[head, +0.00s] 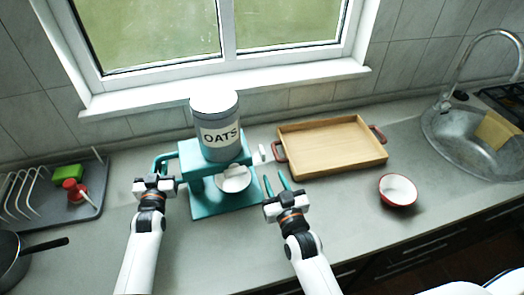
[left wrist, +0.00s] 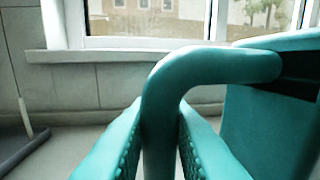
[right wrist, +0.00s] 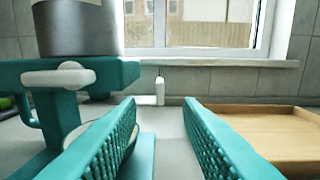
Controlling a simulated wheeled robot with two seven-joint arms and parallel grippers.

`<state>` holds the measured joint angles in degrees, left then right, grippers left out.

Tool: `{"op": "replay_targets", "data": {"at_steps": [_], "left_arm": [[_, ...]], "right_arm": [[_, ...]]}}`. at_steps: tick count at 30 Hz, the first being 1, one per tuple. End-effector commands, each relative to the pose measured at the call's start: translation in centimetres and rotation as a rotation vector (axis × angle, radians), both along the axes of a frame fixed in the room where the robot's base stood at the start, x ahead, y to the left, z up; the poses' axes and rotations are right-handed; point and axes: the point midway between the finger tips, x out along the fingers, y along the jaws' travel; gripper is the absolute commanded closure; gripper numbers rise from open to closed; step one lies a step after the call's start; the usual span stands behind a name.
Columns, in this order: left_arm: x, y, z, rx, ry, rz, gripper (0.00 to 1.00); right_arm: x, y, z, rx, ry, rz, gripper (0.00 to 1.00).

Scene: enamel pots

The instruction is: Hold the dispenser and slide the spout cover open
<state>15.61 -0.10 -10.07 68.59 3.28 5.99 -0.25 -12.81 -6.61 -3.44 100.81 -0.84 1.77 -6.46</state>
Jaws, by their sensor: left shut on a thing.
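The dispenser is a teal stand (head: 205,203) with a grey canister (head: 217,138) labelled OATS on top. A white bowl (head: 233,180) sits on its base under the canister. My left gripper (head: 154,180) is shut on the teal side handle (left wrist: 160,110), whose bar runs between the fingers in the left wrist view. My right gripper (head: 279,182) is open and empty, just right of the dispenser. In the right wrist view, a white knob (right wrist: 70,66) shows on the stand below the canister, left of the open fingers. I cannot tell how the spout cover stands.
A wooden tray (head: 330,128) with dark red handles lies right of the dispenser. A red and white bowl (head: 398,190) and a sink (head: 475,145) are further right. A dish rack (head: 45,205) with a green sponge (head: 68,173) and a red bottle (head: 74,190) stands left. A small white object (head: 262,153) stands behind.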

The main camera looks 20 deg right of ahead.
Motion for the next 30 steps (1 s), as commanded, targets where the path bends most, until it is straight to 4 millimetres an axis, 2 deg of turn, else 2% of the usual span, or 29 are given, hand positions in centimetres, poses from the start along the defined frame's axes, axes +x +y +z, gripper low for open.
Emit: {"op": "replay_targets", "data": {"at_steps": [5, 12, 18, 24, 30], "left_arm": [[0.0, 0.0, 0.0, 0.000, -0.001, 0.001, 1.00], [0.0, 0.0, 0.0, 0.000, -0.001, 0.001, 1.00], [0.0, 0.0, 0.0, 0.001, -0.001, 0.001, 1.00], [0.0, 0.0, 0.0, 0.001, -0.001, 0.001, 1.00], [0.0, 0.0, 0.0, 0.001, -0.001, 0.001, 1.00]], "right_arm": [[2.1, 0.1, 0.2, 0.003, 0.000, -0.002, 0.67], [7.0, 0.3, 0.2, 0.003, -0.001, -0.001, 0.67], [10.2, 0.4, 0.1, 0.002, 0.001, -0.001, 0.67], [11.7, 0.4, 0.1, 0.002, 0.001, -0.001, 0.67], [11.9, 0.4, 0.0, 0.002, 0.002, -0.001, 0.67]]}}
